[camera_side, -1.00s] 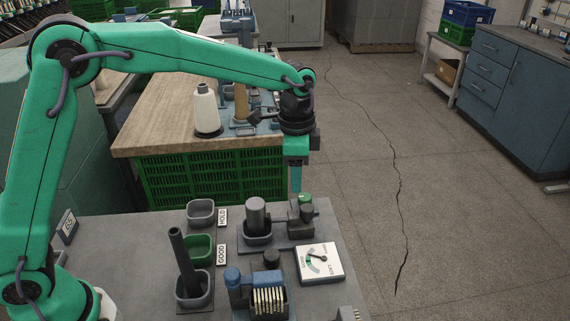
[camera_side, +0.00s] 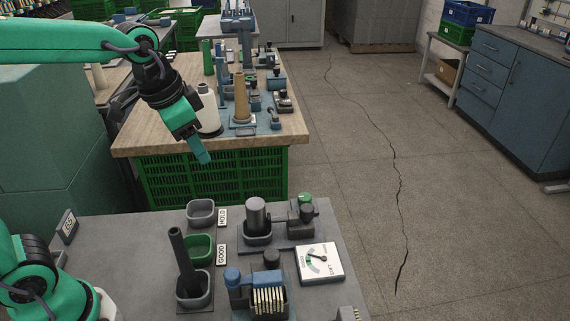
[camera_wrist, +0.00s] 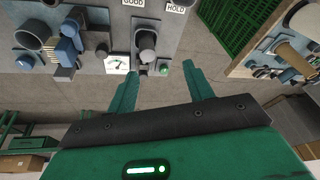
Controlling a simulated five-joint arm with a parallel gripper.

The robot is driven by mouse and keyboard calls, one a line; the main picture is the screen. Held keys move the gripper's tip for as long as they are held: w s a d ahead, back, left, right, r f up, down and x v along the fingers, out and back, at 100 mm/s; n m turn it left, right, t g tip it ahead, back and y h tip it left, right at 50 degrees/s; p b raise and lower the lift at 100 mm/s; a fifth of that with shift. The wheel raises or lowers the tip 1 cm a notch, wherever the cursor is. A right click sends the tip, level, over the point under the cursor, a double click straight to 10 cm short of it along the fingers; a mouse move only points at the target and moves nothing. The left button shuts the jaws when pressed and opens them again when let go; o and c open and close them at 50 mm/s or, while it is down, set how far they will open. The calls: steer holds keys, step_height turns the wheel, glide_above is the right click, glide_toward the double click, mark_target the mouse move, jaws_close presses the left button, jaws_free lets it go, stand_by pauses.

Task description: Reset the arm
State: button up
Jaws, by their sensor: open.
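My green gripper (camera_side: 199,150) hangs in the air in the side view, above the gap between the grey work table (camera_side: 110,235) and the wooden bench (camera_side: 150,120). It points down and slightly right. In the wrist view my gripper (camera_wrist: 160,80) shows two green fingers spread apart, with nothing between them. The grey table with its cups and instruments lies beyond the fingers in that view.
On the grey table stand a grey cup (camera_side: 201,212), a green cup (camera_side: 198,249), a holder with a dark tube (camera_side: 182,255) and a dial gauge (camera_side: 320,262). A green crate (camera_side: 215,177) sits under the bench. A white cone (camera_side: 208,110) stands on the bench near my gripper. Floor at right is clear.

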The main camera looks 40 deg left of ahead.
steer(key=s+a+f+n+t, duration=0.2)
steer(key=s+a+n, duration=0.2)
steer(key=s, duration=0.6)
steer(key=shift+s+a, duration=0.15)
steer(key=shift+s, duration=0.05)
steer(key=shift+f, duration=0.1)
stand_by(0.5)
steer(key=o, duration=0.9)
steer(key=shift+w+n, duration=0.15)
steer(key=shift+n, duration=0.15)
steer(key=shift+o, duration=0.8)
steer(key=shift+w+d+r, duration=0.2)
steer(key=shift+w+r, duration=0.05)
steer(key=w+d+n+g, duration=0.4)
steer(key=w+d+n, duration=0.3)
steer(key=w+d, duration=1.1)
steer(key=w+d+f+n+g, duration=0.2)
steer(key=w+d+f, duration=0.1)
steer(key=d+f, duration=0.3)
step_height(320, 180, down, 9)
steer(key=d, duration=0.1)
steer(key=shift+s+f, duration=0.2)
steer(key=shift+s, duration=0.1)
